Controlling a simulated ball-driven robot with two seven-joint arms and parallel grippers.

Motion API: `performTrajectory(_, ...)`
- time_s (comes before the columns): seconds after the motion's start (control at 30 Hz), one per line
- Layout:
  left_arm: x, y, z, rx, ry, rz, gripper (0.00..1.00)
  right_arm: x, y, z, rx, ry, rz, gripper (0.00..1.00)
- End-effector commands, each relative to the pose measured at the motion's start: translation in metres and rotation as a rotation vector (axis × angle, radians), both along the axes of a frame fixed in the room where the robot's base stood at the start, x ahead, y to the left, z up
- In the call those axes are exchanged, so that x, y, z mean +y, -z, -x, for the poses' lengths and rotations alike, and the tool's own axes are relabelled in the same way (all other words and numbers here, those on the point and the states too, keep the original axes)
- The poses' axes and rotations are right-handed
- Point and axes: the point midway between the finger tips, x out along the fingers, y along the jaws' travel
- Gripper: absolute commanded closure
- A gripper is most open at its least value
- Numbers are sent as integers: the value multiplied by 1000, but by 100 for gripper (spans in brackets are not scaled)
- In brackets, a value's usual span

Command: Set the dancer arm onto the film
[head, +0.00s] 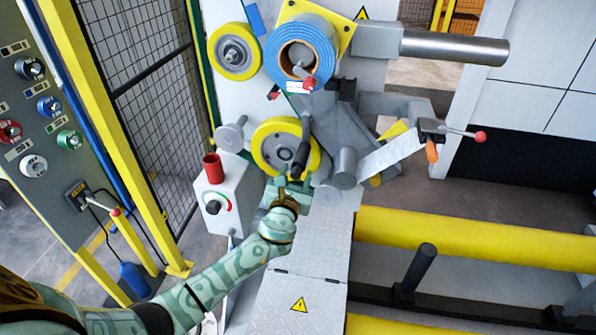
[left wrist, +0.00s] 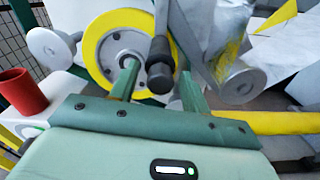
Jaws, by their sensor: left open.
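The dancer arm shows as a grey bar ending in a black handle (head: 300,158), which hangs in front of a yellow-rimmed wheel (head: 264,143). In the left wrist view the black handle (left wrist: 160,72) points towards the camera. My left gripper (head: 290,181) is open at the handle's lower end. In the left wrist view its two green fingers (left wrist: 158,84) stand on either side of the handle, with gaps visible. Whether they reach around it in depth I cannot tell. A pale film strip (head: 391,157) runs to the right of a grey roller (head: 345,167). My right gripper is out of view.
A blue film roll (head: 325,48) sits above. A grey box with a red cup (head: 213,168) stands left of the gripper. A red-tipped lever (head: 462,133) and a yellow rail (head: 460,240) are at right. A mesh fence (head: 150,90) stands at left.

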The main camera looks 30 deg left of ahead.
Motion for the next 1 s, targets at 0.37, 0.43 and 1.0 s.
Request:
performTrajectory(0.37, 7, 0, -27, 1, 1, 1, 53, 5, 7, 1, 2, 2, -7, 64)
performTrajectory(0.43, 7, 0, -26, 1, 1, 1, 53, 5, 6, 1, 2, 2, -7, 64)
performTrajectory(1.0, 6, 1, -34, -10, 0, 36, 100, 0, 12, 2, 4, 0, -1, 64)
